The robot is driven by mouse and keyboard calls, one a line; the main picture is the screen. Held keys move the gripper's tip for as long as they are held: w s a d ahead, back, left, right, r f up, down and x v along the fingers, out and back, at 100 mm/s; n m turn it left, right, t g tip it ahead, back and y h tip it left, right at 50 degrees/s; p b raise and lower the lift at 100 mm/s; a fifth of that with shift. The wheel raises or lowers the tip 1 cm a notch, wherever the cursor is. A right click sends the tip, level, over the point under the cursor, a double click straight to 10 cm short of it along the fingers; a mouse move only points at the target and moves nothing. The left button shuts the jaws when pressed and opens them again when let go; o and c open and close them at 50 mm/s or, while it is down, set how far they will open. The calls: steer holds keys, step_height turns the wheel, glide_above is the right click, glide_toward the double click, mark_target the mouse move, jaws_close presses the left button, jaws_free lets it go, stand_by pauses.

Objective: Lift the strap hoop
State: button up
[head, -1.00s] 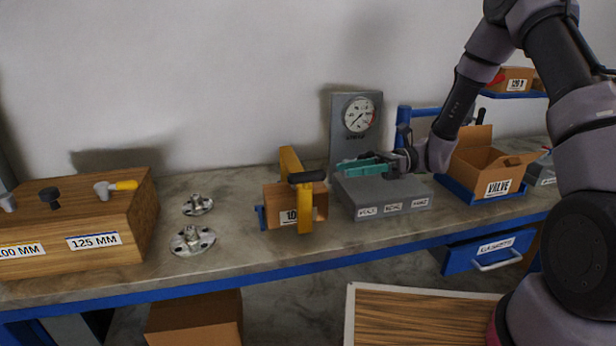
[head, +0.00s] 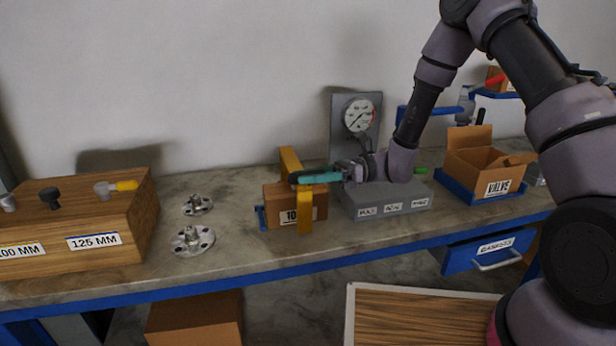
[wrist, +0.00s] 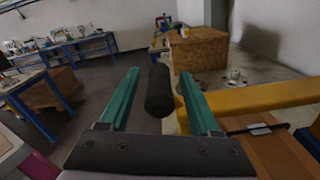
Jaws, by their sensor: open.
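The strap hoop (head: 305,214) is a yellow band standing over a brown labelled box (head: 275,205) on the bench, with a black grip at its top. In the wrist view the yellow band (wrist: 265,97) runs off to the right and the black grip (wrist: 159,92) shows between my fingers. My gripper (head: 304,177) has teal fingers and is open at the height of the black grip. In the wrist view my gripper (wrist: 158,76) has a finger on each side of the grip, with gaps visible. The fingers partly hide the grip in the head view.
A grey block (head: 385,208) with labels and a gauge panel (head: 357,110) stand right of the hoop. Two metal flanges (head: 192,240) lie to its left, before a wooden block (head: 100,220). An open VALVE carton (head: 497,188) stands at the right. Bench between flanges and hoop is clear.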

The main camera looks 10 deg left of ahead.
jaws_close()
stand_by(1.4)
